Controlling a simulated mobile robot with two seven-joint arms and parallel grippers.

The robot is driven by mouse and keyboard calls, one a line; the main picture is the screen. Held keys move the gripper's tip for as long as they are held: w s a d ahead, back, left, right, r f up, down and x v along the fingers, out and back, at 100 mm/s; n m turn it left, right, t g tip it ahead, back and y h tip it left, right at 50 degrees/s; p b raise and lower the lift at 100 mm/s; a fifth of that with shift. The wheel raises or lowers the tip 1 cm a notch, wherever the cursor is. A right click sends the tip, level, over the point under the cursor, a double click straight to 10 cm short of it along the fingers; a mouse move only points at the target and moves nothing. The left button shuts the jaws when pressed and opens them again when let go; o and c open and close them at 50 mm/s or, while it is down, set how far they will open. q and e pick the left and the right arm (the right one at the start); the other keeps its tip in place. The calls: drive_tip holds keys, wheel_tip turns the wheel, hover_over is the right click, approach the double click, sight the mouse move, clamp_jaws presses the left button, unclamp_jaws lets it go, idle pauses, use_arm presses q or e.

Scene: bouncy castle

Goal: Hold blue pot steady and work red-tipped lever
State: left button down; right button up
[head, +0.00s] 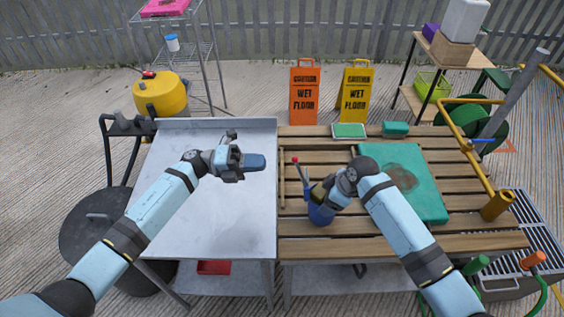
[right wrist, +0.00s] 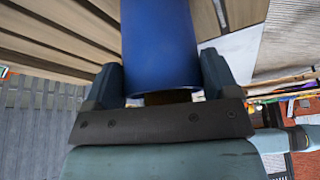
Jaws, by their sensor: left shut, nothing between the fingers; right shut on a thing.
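The blue pot (head: 318,215) stands on the slatted wooden table, partly hidden by my right gripper. The red-tipped lever (head: 299,172) rises from its top, leaning a little left, with the red tip at its upper end. My right gripper (head: 324,196) is shut around the pot's side. The right wrist view shows the blue pot (right wrist: 160,45) between its two fingers. My left gripper (head: 256,162) is shut and empty above the grey metal table, left of the lever and apart from it, its fingers pointing right.
The grey metal table (head: 240,215) is bare on top and adjoins the wooden slatted table (head: 440,243). A teal mat (head: 425,190) lies right of the pot. A thin wooden stick (head: 282,180) lies left of the lever. Caution signs (head: 304,95) stand behind the tables.

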use_arm(q)
drive_tip(key=s+a+f+n+t+h, duration=0.1)
drive_tip(key=s+a+f+n+t, duration=0.2)
drive_tip(key=a+n+t, duration=0.2)
drive_tip(key=shift+a+n, duration=0.5)
drive_tip(key=shift+a, duration=0.6)
approach(301, 173)
drive_tip(key=w+d+r, duration=0.2)
drive_tip(key=d+r, duration=0.3)
drive_tip(key=r, duration=0.1)
drive_tip(key=shift+s+a+r, duration=0.1)
drive_tip(key=shift+s+a, duration=0.05)
